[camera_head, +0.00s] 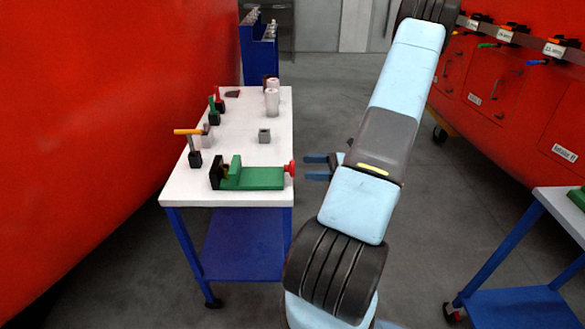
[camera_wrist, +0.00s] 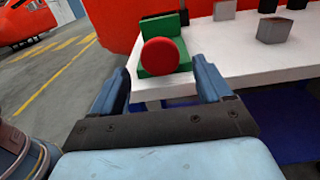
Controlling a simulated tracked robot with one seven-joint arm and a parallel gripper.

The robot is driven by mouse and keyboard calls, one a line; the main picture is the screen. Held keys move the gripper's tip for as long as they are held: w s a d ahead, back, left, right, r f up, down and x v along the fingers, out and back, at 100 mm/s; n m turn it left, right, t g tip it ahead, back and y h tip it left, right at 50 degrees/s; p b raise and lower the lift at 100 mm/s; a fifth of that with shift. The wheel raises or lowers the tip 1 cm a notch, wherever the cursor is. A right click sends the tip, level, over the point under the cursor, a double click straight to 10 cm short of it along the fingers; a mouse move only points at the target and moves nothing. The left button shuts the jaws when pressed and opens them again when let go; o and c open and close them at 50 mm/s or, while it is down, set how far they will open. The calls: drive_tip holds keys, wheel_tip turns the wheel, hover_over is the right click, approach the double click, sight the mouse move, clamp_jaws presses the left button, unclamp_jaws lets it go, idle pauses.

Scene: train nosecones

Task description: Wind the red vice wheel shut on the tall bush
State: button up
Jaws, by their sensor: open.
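The green vice (camera_head: 252,178) lies at the near end of the white table, with a black block at its left end. Its red wheel (camera_head: 290,168) faces right, past the table's edge. My gripper (camera_head: 313,167) is open and empty just right of the wheel, apart from it, its fingers pointing at it. In the wrist view the red wheel (camera_wrist: 161,56) is ahead, between and beyond the two blue fingers. A small brownish shape (camera_head: 226,169) shows between the vice's jaws; I cannot tell whether it is the tall bush.
On the white table (camera_head: 240,125) stand a grey block (camera_head: 264,136), pale cylinders (camera_head: 272,103) and an orange-handled tool (camera_head: 187,132). Red train bodies flank both sides. Another blue-legged table (camera_head: 562,222) is at right. The floor between the tables is clear apart from my own body.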

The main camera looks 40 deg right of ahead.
sight(293, 167)
drive_tip(key=x, duration=0.6)
drive_tip(key=shift+w+a, duration=0.2)
drive_tip(key=c, duration=0.9)
